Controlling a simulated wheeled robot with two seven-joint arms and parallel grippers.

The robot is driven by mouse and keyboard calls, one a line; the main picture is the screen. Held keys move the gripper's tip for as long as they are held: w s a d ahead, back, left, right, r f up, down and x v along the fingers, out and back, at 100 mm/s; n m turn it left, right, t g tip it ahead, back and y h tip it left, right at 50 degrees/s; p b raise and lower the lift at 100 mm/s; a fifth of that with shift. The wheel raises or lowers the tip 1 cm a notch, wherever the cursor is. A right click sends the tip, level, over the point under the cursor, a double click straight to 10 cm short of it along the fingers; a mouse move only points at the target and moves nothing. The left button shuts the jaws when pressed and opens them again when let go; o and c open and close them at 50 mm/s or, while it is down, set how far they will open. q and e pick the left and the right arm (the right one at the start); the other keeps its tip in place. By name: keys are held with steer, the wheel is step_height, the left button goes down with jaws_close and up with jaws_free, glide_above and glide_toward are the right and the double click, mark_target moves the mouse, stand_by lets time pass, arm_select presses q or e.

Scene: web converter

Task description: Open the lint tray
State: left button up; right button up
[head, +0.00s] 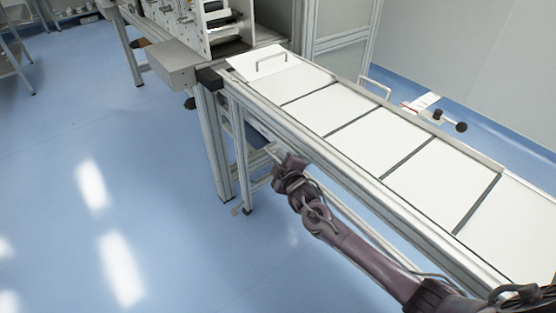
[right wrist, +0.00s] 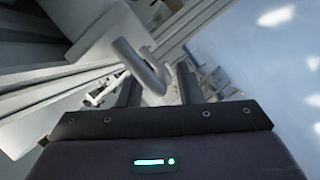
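My right gripper (head: 276,155) is low beside the long table frame, below its near rail. In the right wrist view the right gripper's two dark fingers (right wrist: 160,85) stand apart. A grey curved bar handle (right wrist: 138,60) shows just past them, and its lower end lies in line with the gap between the fingers. I cannot tell if they touch it. The handle seems fixed to a pale box-like part (right wrist: 90,25), which may be the lint tray; no label shows. In the head view my gripper and the table hide most of this spot. My left gripper is not in view.
The long table (head: 300,130) with white panels (head: 370,140) runs from upper left to lower right, above my right arm. A metal handle (head: 271,60) stands on its far panel. A grey box (head: 175,62) juts out at the machine's end. Blue floor (head: 110,170) is clear at left.

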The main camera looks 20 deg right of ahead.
steer(key=shift+w, duration=0.3)
jaws_close()
steer(key=shift+a+f, duration=0.1)
